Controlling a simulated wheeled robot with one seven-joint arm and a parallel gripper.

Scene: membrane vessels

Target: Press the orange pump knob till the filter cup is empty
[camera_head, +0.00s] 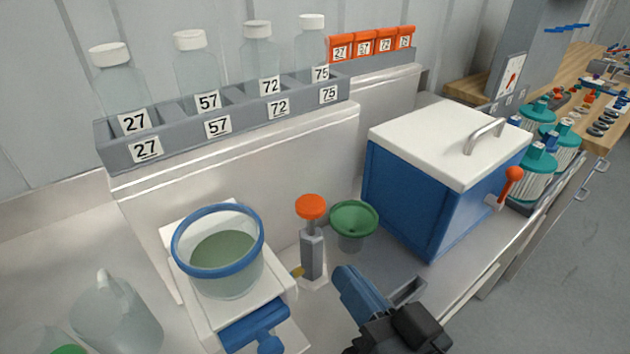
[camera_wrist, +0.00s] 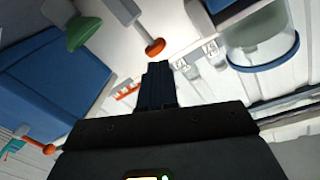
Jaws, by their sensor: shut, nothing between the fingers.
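The orange pump knob (camera_head: 311,207) tops a grey post (camera_head: 312,254) that stands upright on the bench. The knob also shows in the wrist view (camera_wrist: 155,47), above the fingertips. The filter cup (camera_head: 222,252), clear with a blue rim, sits on a white stand to the left of the pump and holds greenish liquid. It also shows at the upper right of the wrist view (camera_wrist: 262,45). My gripper (camera_head: 352,282) is shut and empty, in front of the pump and to its right, apart from the knob and lower than it in the head view.
A blue box with a white lid (camera_head: 447,138) is to the right. Numbered bottles stand in a grey rack (camera_head: 225,125) at the back. A clear jug (camera_head: 117,312) is at the lower left.

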